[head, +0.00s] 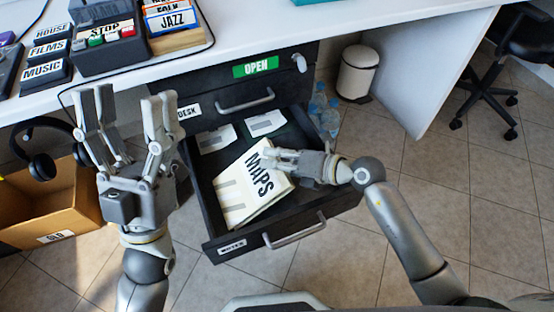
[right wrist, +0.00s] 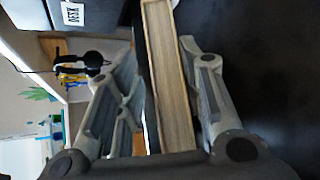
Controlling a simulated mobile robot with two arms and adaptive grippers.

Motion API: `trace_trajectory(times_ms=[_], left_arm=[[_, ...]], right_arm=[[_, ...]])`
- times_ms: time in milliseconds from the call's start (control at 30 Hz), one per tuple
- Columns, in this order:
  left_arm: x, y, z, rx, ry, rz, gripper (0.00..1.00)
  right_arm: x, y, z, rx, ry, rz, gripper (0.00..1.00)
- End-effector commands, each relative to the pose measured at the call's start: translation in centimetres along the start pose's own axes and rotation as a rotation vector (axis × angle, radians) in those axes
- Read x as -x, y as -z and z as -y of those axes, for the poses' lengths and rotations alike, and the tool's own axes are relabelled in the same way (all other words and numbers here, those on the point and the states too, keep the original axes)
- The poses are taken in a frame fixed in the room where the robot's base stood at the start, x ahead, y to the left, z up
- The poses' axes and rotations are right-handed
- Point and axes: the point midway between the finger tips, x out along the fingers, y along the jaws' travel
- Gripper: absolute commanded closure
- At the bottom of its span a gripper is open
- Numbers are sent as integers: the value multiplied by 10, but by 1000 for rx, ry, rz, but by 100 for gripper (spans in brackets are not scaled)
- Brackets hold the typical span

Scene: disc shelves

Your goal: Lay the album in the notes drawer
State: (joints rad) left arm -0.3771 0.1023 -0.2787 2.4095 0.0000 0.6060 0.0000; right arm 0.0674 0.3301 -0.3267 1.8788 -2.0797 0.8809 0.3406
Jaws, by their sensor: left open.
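The album (head: 237,186), white with MAPS on its cover, is over the open notes drawer (head: 338,202), turned at an angle. I cannot tell whether it lies flat on the bottom. My right gripper (head: 272,160) is at its right edge. In the right wrist view, the album's long tan edge (right wrist: 167,75) runs between the fingers of my right gripper (right wrist: 160,80). The right finger is close to it. Whether both fingers press on it is unclear. My left gripper (head: 126,110) is open and empty, left of the drawer.
Two labelled cards (head: 266,123) lie at the drawer's back. A closed drawer with an OPEN label (head: 256,67) is above. A cardboard box (head: 40,205) and headphones (head: 42,150) are at the left. A bin (head: 357,72) stands at the right.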

Motion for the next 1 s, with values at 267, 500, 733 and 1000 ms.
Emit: trace_trajectory(times_ms=[267,500,733,1000], left_arm=[[0,0,0,0,0,0,35],[0,0,0,0,0,1,35],[0,0,0,0,0,1,35],[0,0,0,0,0,1,35]], right_arm=[[0,0,0,0,0,0,52],[12,0,2,0,3,-1,52],[58,1,2,2,4,-1,52],[106,1,2,-1,3,-1,52]])
